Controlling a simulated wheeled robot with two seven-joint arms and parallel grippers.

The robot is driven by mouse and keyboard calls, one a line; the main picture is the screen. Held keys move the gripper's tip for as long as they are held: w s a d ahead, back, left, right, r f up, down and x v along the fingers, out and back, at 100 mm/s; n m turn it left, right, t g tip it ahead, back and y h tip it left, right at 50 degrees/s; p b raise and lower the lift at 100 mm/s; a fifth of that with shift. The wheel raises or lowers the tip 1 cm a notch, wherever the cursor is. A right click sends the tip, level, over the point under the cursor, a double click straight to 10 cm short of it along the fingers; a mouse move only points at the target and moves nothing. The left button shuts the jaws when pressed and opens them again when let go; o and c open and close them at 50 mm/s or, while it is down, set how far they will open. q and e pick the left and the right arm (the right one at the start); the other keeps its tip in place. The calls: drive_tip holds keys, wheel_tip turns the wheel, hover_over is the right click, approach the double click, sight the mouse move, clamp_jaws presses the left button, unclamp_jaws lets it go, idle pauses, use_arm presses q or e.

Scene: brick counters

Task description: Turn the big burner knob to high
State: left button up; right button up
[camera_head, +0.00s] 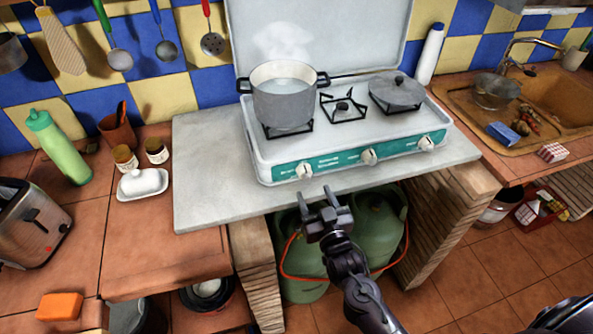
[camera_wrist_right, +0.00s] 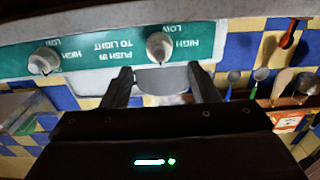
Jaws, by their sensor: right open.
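The white gas stove (camera_head: 258,158) has a green front panel with three pale knobs: a left knob (camera_head: 304,170), a middle knob (camera_head: 368,157) and a right knob (camera_head: 427,144). Which one is the big burner knob is not readable. My right gripper (camera_head: 326,203) is open and empty, just in front of and below the left knob. In the wrist view the panel appears upside down. One knob (camera_wrist_right: 159,48) lies beyond the gap between my open fingers, apparently untouched, with HIGH and LOW printed beside it. Another knob (camera_wrist_right: 42,62) is at left. My left gripper is out of view.
A lidded pan (camera_head: 397,92) sits on the right burner. Green gas bottles (camera_head: 375,230) and an orange hose are under the counter. The grey slab (camera_head: 205,190) is bare left of the stove.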

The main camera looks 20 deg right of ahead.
sight(308, 179)
drive_tip(key=w+p, duration=0.1)
drive_tip(key=w, duration=0.6)
drive_tip(key=shift+a, duration=0.1)
drive_tip(key=c, duration=1)
